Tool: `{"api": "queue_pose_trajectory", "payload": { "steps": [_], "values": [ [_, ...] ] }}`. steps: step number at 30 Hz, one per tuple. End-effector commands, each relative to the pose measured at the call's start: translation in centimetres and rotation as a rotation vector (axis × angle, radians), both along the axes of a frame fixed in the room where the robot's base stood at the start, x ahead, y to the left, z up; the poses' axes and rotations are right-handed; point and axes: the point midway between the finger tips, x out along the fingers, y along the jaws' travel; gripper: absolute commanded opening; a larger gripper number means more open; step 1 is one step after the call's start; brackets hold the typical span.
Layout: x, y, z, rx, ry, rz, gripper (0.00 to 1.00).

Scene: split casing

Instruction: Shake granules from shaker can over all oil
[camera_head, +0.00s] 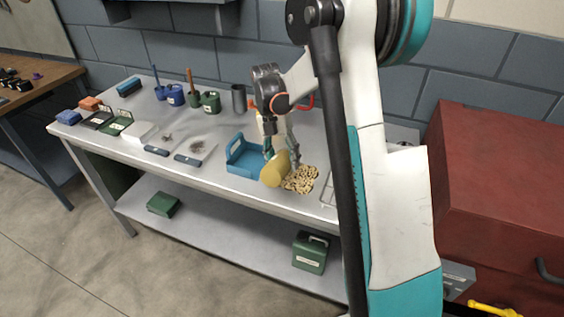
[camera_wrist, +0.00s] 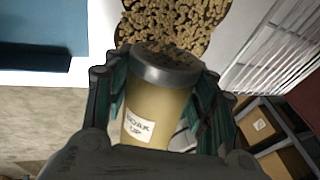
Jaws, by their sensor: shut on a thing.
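My gripper (camera_head: 281,148) is shut on the yellow shaker can (camera_head: 273,170) over the front edge of the metal bench. In the head view the can is tilted, beside a patch of tan granules (camera_head: 300,179) on the bench top. In the wrist view the can (camera_wrist: 155,108) sits between the two fingers of my gripper (camera_wrist: 165,90), with a grey perforated lid and a label reading "SOAK UP". The granules (camera_wrist: 178,25) lie just beyond the lid.
A blue open tray (camera_head: 245,160) stands left of the can. A wire rack (camera_head: 327,190) lies to the right of the granules. Dustpan-like tools, brushes and boxes fill the bench's left part. A red cabinet (camera_head: 500,190) stands at right.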

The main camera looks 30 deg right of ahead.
Motion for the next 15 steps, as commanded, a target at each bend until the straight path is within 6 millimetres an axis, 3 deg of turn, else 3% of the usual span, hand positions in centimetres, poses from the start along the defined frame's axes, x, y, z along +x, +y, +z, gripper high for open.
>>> {"api": "queue_pose_trajectory", "payload": {
  "steps": [15],
  "values": [
    [-0.62, 0.81, 0.03, 0.0, 0.0, 0.001, 0.17]
  ]
}}
